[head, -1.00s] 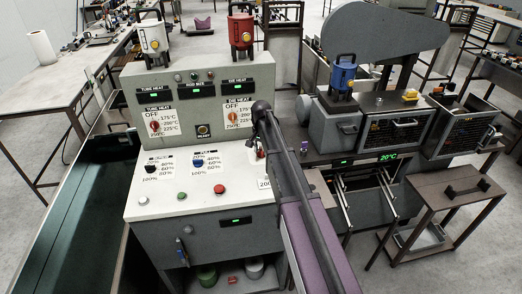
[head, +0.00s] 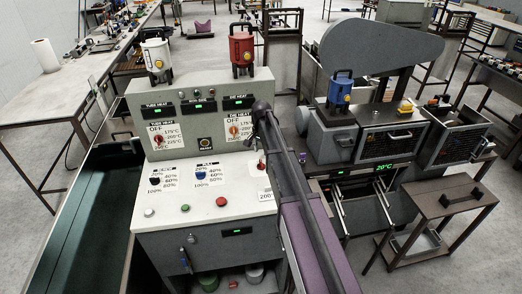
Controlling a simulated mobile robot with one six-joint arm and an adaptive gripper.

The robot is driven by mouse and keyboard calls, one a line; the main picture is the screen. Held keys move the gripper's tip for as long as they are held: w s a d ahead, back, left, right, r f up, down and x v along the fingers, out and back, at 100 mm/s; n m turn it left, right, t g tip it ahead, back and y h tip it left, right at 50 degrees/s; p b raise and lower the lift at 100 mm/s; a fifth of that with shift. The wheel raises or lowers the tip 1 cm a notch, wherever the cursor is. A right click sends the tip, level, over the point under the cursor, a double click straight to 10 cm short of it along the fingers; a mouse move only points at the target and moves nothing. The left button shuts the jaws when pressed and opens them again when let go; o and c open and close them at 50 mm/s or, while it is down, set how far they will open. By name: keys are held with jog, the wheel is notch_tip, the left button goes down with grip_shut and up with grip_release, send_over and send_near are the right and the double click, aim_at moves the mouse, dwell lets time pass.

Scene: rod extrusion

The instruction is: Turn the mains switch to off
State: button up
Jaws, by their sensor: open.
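I cannot single out the mains switch with certainty. A grey fitting (head: 190,239) with a blue handle (head: 184,258) sits on the front of the control console (head: 150,245). A small red and white part (head: 262,163) shows on the console's right side, half covered by my arm. My arm reaches up from the bottom right over the console's right edge. My gripper (head: 250,142) shows only as a small dark piece beside the arm, over the console. Its fingertips are mostly hidden, and I see nothing held.
The console carries two heat dials, two lower selector knobs, a green button (head: 149,211) and a red button (head: 221,201). Coloured canisters stand on top. A grey machine (head: 390,140) and a brown side table (head: 446,198) stand to the right. A green-floored trough (head: 88,215) lies left.

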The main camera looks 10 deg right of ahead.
aim_at(262, 164)
jog(key=shift+r+p, duration=3.2)
jog(key=shift+r, duration=0.3)
jog(key=s+f+n+b, duration=0.2)
jog(key=s+f+b, duration=0.4)
jog(key=s, duration=0.4)
jog(key=s+f+n+b, duration=0.3)
jog(key=s+f+b, duration=0.3)
jog(key=s, duration=0.4)
jog(key=s+f+n+b, duration=0.3)
jog(key=s+f+b, duration=0.3)
jog(key=s, duration=0.4)
jog(key=shift+a, duration=0.4)
